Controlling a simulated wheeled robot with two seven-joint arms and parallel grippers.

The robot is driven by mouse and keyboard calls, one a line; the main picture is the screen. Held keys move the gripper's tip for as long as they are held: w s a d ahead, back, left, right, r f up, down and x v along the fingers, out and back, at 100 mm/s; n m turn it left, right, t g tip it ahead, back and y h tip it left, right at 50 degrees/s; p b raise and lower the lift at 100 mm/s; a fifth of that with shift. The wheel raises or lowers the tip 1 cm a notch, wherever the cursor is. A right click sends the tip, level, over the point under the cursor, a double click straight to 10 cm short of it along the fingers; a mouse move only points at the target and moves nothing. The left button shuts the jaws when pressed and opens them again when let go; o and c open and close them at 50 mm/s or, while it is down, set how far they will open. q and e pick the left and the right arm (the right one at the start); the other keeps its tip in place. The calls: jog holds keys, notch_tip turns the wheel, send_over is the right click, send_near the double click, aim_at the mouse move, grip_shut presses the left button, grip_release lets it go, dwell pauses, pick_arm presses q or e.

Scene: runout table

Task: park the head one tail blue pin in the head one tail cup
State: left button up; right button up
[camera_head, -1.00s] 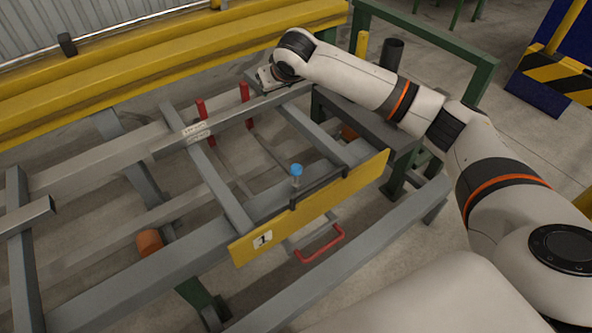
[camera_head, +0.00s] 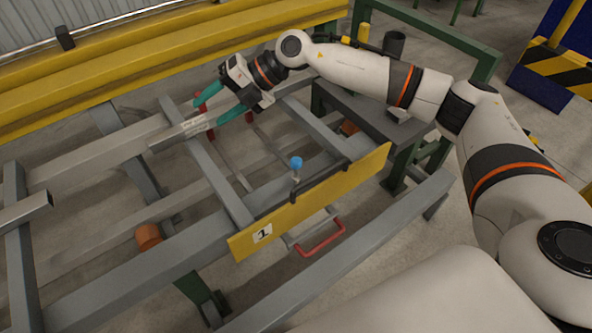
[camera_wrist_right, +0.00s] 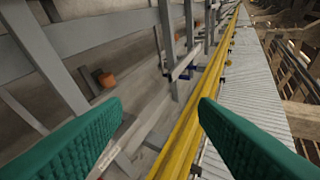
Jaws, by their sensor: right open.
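A blue-topped pin (camera_head: 296,163) stands upright in the head view, just behind the yellow plate (camera_head: 330,195) marked 1. Its lower part meets the grey frame near a dark bar, and its seat is too small to make out. My right gripper (camera_head: 205,112) is open and empty, its teal fingers pointing left above the frame, well up and left of the pin. The fingers also show spread in the right wrist view (camera_wrist_right: 160,105), with nothing between them. A dark cylinder (camera_head: 395,43) stands at the back right; I cannot tell whether it is the task's cup. My left gripper is out of view.
Grey rails and crossbars (camera_head: 220,185) form an open frame with gaps to the floor. A yellow beam (camera_head: 150,75) runs along the back. A red handle (camera_head: 322,240) hangs below the plate. Red posts (camera_head: 247,114) stand close to the right gripper.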

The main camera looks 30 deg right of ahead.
jog(key=s+d+f+n+g+h, duration=0.2)
jog(key=s+d+f+h, duration=0.1)
jog(key=d+f+h, duration=0.3)
jog(key=g+h, duration=0.1)
jog(key=h, duration=0.4)
send_near(296, 160)
notch_tip(296, 160, down, 6)
jog(key=shift+w+d+r+b, duration=0.1)
jog(key=shift+w+d+b, duration=0.05)
jog(key=shift+b, duration=0.3)
jog(key=shift+f, duration=0.75)
jog(key=f, duration=0.3)
jog(key=shift+a+f+b, duration=0.25)
jog(key=shift+f+b, duration=0.05)
jog(key=shift+f, duration=0.4)
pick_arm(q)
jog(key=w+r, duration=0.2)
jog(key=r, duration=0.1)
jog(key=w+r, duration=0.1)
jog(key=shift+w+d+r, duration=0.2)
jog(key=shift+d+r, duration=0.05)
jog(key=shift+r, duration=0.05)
pick_arm(e)
jog(key=shift+r, duration=0.1)
grip_shut()
